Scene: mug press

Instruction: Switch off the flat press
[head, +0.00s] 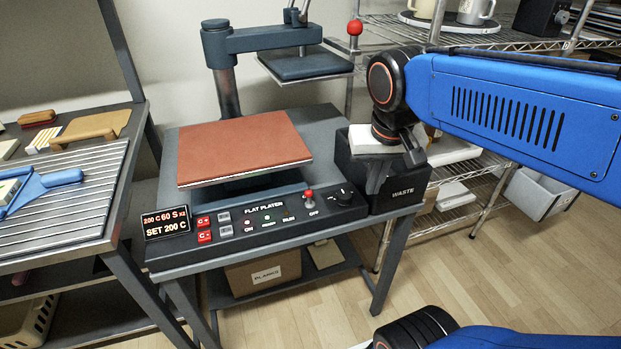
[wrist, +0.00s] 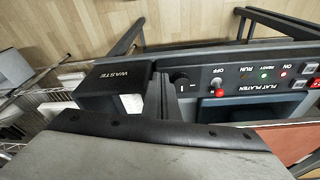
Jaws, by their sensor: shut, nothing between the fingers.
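The flat press has a rust-red platen pad (head: 240,146) and a dark control panel (head: 222,239) along its front. A red-tipped toggle switch (head: 308,194) stands above the OFF label; in the wrist view its red tip (wrist: 216,92) is on the side away from OFF. The ready lamp (wrist: 264,74) glows green and the ON lamp (wrist: 284,73) red. The display (head: 166,223) reads 200 C, 60 S, SET 200 C. My gripper (head: 374,188) is shut and empty, beside the waste bin and right of the toggle, apart from it. A dial (head: 346,195) lies between them.
The black waste bin (head: 400,196) stands at the press table's right, with white material at its top. A raised press head (head: 305,66) with a red-ball handle (head: 355,28) is behind the platen. A slatted table (head: 60,200) stands left. Wire shelves (head: 490,55) stand behind my arm.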

